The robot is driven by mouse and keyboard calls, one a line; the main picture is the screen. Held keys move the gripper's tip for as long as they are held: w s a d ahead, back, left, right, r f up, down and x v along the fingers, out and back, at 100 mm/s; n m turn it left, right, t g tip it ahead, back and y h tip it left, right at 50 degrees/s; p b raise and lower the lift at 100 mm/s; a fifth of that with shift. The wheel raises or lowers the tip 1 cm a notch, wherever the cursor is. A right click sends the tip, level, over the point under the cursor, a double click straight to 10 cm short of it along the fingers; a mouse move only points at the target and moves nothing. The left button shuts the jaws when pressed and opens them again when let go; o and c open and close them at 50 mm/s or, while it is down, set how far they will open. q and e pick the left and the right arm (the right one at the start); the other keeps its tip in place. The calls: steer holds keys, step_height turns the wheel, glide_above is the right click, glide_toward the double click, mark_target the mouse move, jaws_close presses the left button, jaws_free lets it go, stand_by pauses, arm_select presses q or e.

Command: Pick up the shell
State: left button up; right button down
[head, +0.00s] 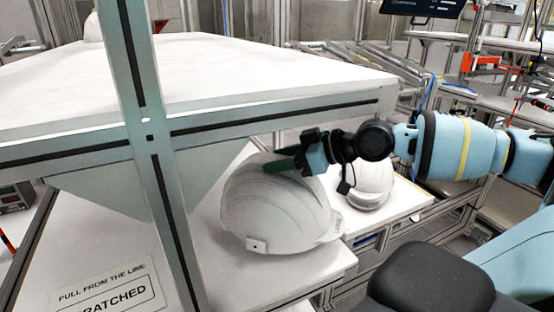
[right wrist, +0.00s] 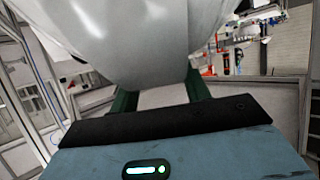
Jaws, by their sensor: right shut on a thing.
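A white helmet shell (head: 275,208) is at the centre of the head view, above the white lower shelf (head: 225,270) and beneath the edge of the upper table. My right gripper (head: 285,164) comes in from the right and is shut on the top of this shell. In the right wrist view the shell (right wrist: 140,40) fills the upper middle, between the two dark green fingers (right wrist: 160,98). Whether the shell touches the shelf, I cannot tell. A second white shell (head: 370,187) is behind my right wrist, partly hidden by it. My left gripper does not show.
A white upper table (head: 200,85) with a metal frame edge overhangs the shelf. A metal upright post (head: 150,140) stands in front at left. A sign (head: 108,290) lies at the shelf's front left. Metal racks (head: 480,100) stand at the back right.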

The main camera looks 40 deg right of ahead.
steer(key=shift+s+d+r, duration=0.1)
steer(key=shift+s+d, duration=0.4)
steer(key=shift+d, duration=0.45)
steer(key=shift+s+d+r, duration=0.1)
steer(key=shift+s+d, duration=0.35)
steer(key=shift+d, duration=0.55)
steer(key=shift+s+d, duration=0.5)
steer(key=shift+d, duration=0.45)
steer(key=shift+s+d, duration=0.2)
steer(key=shift+d, duration=0.15)
